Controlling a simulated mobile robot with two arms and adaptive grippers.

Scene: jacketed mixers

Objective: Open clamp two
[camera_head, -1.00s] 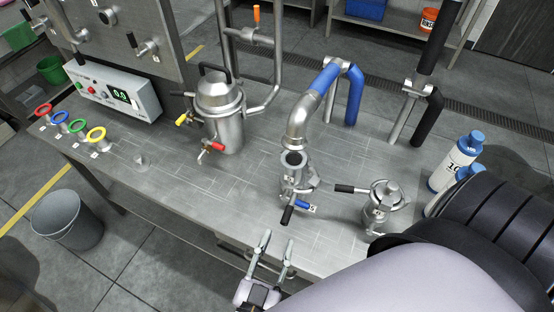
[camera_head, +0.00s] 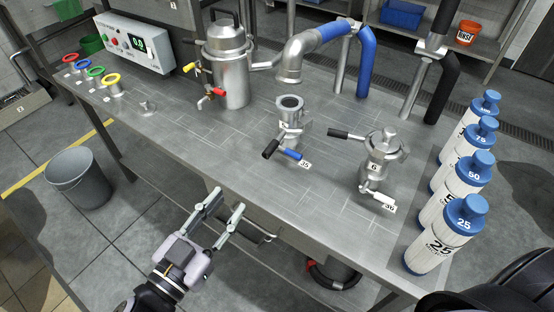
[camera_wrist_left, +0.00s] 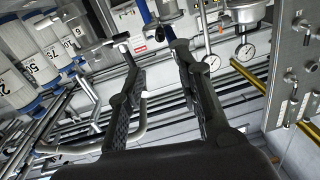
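Two small steel vessels stand near the bench's front edge. The open-topped vessel (camera_head: 291,122) has a black handle (camera_head: 270,149) at its front and a blue valve handle beside a tag 35. The lidded vessel (camera_head: 378,165), marked 6, has a black handle (camera_head: 343,134) sticking out to the left, a clamp-like ring around its top and a white-handled valve by tag 36. I cannot read which clamp is two. My left gripper (camera_head: 227,200) is open and empty, in front of the bench edge, apart from both vessels. It also shows open in the left wrist view (camera_wrist_left: 152,45). My right gripper is out of view.
Several white bottles with blue caps (camera_head: 437,235) line the bench's right end. A blue-sleeved pipe (camera_head: 330,40) bends down behind the open vessel. A jacketed kettle (camera_head: 226,65) and control box (camera_head: 134,45) stand at the back left. Bare bench top (camera_head: 200,140) lies between.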

